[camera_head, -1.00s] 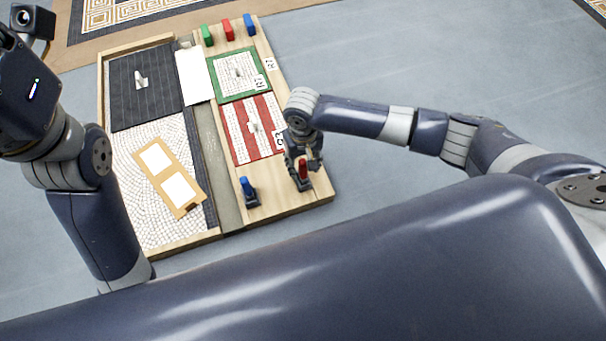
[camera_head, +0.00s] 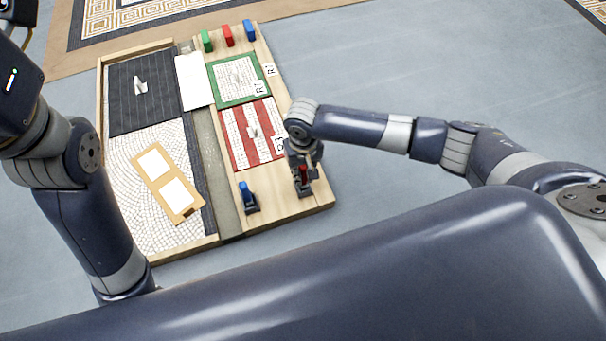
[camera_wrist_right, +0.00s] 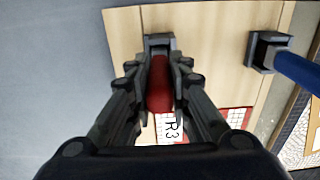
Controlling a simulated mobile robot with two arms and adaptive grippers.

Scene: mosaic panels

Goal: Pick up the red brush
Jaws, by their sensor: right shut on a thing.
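The red brush (camera_head: 303,174) stands in its dark holder near the front right corner of the wooden board (camera_head: 310,199). My right gripper (camera_head: 303,172) is over it with its fingers on either side. In the right wrist view the red handle (camera_wrist_right: 159,85) is between the two fingers of the gripper (camera_wrist_right: 160,84), which is shut on it. The dark holder (camera_wrist_right: 159,42) shows just beyond the handle. I cannot tell whether the brush is lifted from it. My left arm is at the left edge of the head view, and its gripper is out of the picture.
A blue brush (camera_head: 246,196) in a holder stands left of the red one. A red-striped panel (camera_head: 237,150) and a green-framed panel (camera_head: 220,93) lie behind. Green (camera_head: 207,41), red (camera_head: 228,36) and blue (camera_head: 250,30) blocks line the far edge. Floor right of the board is clear.

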